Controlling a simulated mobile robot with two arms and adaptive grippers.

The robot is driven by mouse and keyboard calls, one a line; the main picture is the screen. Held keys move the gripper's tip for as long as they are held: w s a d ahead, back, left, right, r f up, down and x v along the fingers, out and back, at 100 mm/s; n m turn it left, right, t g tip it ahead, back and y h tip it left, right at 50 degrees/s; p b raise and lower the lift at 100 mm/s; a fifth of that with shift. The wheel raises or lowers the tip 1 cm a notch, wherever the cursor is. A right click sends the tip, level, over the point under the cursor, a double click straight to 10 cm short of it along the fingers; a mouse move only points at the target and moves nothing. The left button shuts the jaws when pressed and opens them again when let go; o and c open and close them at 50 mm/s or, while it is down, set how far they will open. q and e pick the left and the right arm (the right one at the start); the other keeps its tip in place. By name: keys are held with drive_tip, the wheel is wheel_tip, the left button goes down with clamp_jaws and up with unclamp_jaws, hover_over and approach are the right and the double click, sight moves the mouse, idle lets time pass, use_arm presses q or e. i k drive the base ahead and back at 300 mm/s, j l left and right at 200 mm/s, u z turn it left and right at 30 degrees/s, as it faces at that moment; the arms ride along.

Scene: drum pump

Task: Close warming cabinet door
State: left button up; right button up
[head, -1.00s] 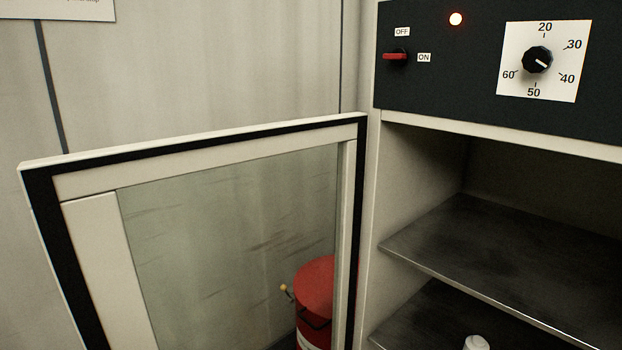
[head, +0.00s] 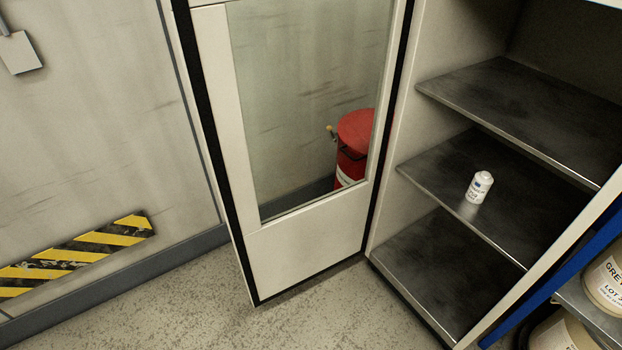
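The warming cabinet door (head: 306,254) stands open in the head view, swung out to the left of the cabinet. It has a pale frame with a black edge seal and a large glass pane (head: 290,90). Its hinge side meets the cabinet's left wall (head: 408,150). The cabinet interior is exposed, with dark metal shelves (head: 530,95). A small white bottle (head: 480,187) stands upright on the middle shelf. Neither of my grippers is in view.
A red drum (head: 355,140) shows through the door glass. A blue-framed rack (head: 590,240) with labelled tubs (head: 608,278) stands at the right. The speckled floor (head: 215,310) before the door is clear. A yellow-black striped plate (head: 75,258) is on the left wall.

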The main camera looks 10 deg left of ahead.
sight(277, 255)
drive_tip(key=j+z, duration=0.1)
drive_tip(key=z, duration=1.65)
drive_tip(key=k+j, duration=0.1)
drive_tip(key=j, duration=0.35)
drive_tip(key=j+z, duration=0.1)
drive_tip(key=j, duration=0.35)
drive_tip(key=k+j, duration=0.15)
drive_tip(key=j, duration=0.25)
drive_tip(key=k+j+z, duration=0.1)
drive_tip(key=j, duration=0.35)
drive_tip(key=k+j, duration=0.1)
drive_tip(key=j, duration=0.35)
drive_tip(key=k+j+z, duration=0.1)
drive_tip(key=j, duration=0.3)
drive_tip(key=k+j, duration=0.1)
drive_tip(key=j, duration=0.25)
drive_tip(key=k+j, duration=0.1)
drive_tip(key=j, duration=0.25)
drive_tip(key=k+j, duration=0.1)
drive_tip(key=j, duration=0.25)
drive_tip(key=k+j, duration=0.1)
drive_tip(key=j, duration=0.25)
drive_tip(key=k+l+u, duration=0.2)
drive_tip(key=u, duration=0.15)
drive_tip(key=k+l+u, duration=0.2)
drive_tip(key=u, duration=0.15)
drive_tip(key=k+l+u, duration=0.2)
drive_tip(key=u, duration=0.15)
drive_tip(key=k, duration=0.05)
